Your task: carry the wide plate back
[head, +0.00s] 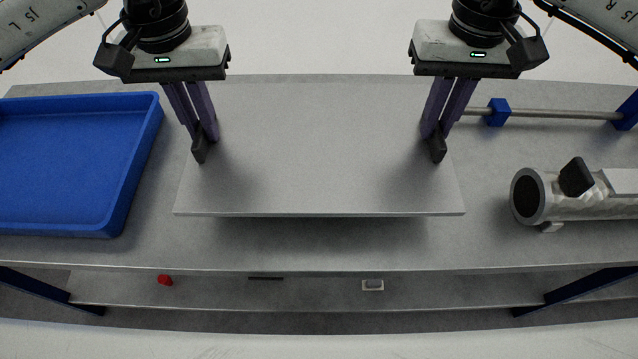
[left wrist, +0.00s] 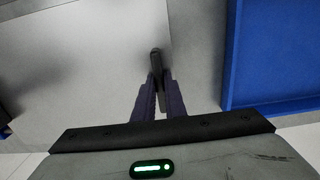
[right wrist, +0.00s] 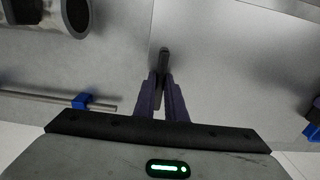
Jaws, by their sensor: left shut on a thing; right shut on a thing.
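The wide plate (head: 320,150) is a flat grey sheet in the middle of the head view, level, with a shadow under its front edge on the bench, so it appears raised. My left gripper (head: 204,146) is shut on its left edge. My right gripper (head: 436,146) is shut on its right edge. In the left wrist view the plate (left wrist: 85,70) lies left of the fingers. In the right wrist view the plate (right wrist: 230,75) lies right of the fingers. The exact gap between plate and bench cannot be told.
A blue tray (head: 65,170) stands on the bench (head: 150,235) at left. At right are a metal cylinder (head: 575,195) and a rod (head: 550,113) with a blue block (head: 498,112). A lower shelf (head: 320,291) holds a red item (head: 165,280) and a small pale item (head: 372,285).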

